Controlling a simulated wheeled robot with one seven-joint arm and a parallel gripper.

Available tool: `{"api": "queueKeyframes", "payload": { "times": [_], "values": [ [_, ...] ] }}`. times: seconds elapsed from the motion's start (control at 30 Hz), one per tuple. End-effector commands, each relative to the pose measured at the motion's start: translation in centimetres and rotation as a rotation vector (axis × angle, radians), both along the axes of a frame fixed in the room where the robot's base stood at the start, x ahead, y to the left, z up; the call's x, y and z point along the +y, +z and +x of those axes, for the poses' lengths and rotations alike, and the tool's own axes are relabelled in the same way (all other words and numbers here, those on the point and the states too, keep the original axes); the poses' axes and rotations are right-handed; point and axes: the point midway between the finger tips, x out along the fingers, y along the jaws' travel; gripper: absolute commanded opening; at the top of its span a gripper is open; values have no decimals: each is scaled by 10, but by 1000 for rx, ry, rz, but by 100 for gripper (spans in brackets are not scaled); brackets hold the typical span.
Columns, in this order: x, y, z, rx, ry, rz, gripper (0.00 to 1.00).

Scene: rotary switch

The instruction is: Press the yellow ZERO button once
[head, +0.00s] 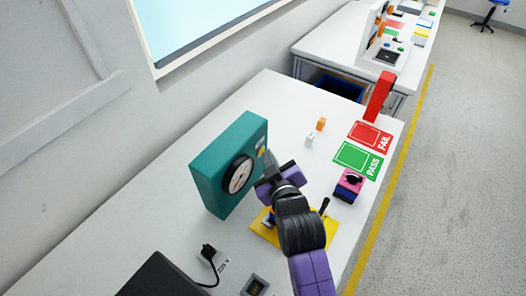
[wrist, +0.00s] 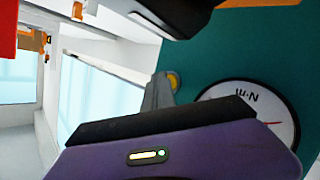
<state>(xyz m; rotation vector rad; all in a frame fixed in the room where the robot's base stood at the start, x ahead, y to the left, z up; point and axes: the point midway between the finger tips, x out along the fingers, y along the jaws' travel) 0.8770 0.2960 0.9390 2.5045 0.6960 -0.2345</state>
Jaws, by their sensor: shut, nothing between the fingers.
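The teal box (head: 222,155) stands upright on the white table, with a round white dial (head: 240,174) on its front. The dial also shows in the wrist view (wrist: 250,105), upside down with "N·m" and a red needle. The yellow ZERO button (wrist: 175,81) is a small round spot on the teal face beside the dial; my finger partly covers it. In the head view a small yellow patch (head: 261,151) shows near the box's upper right edge. My gripper (head: 269,157) is shut and empty, its tip (wrist: 158,92) right by the button. I cannot tell if they touch.
A yellow plate (head: 262,236) with a dark-handled part lies below my arm. A pink and blue block (head: 349,184), a green PASS mat (head: 357,158) and a red FAIL mat (head: 369,137) lie to the right. A black case (head: 160,278) is at the front left.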

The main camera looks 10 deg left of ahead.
Motion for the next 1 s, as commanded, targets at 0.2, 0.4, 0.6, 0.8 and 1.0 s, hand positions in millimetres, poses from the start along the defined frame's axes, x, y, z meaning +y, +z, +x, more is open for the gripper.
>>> {"api": "queueKeyframes", "payload": {
  "times": [0.2, 0.4, 0.6, 0.8, 1.0],
  "values": [
    [0, 1, -1, 0, 1, 1, 0],
    [-9, 1, -4, 1, 1, 0, 0],
    [-15, 1, -6, -1, 0, 1, 0],
    [-15, 0, -6, -1, 0, 1, 0],
    [-23, 1, -9, 1, 0, -1, 0]
  ]
}}
